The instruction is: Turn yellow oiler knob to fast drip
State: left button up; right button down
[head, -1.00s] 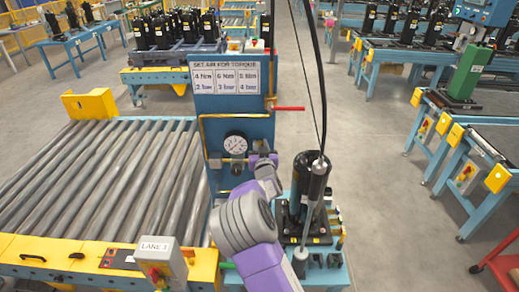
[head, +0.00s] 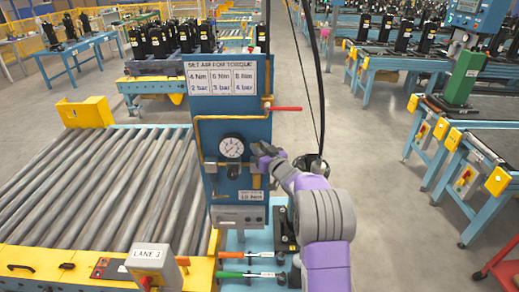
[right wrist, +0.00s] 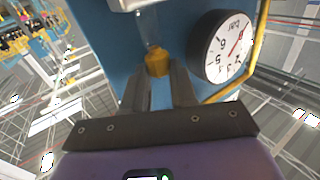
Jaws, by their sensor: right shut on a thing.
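The yellow oiler knob (right wrist: 157,63) shows in the right wrist view, under a clear glass part (right wrist: 149,28) on the blue panel. My right gripper (right wrist: 158,78) has its two grey fingers shut on the knob. In the head view my right gripper (head: 264,151) is at the blue panel (head: 205,125), just right of the round gauge, and hides the knob. The white gauge (head: 232,147) also shows in the right wrist view (right wrist: 228,47), close beside the fingers. The knob's exact turn cannot be read. My left gripper is not in view.
A yellow pipe (right wrist: 240,80) runs round the gauge. A red lever (head: 287,109) sticks out right of the panel. Below it are a green-handled tool (head: 231,274) and an orange-handled tool (head: 231,255). A roller conveyor (head: 110,185) lies left; open floor lies right.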

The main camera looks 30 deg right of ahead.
jog(key=c, duration=1.2)
grip_release()
jog(key=shift+s, duration=3.8)
jog(key=shift+f, duration=0.1)
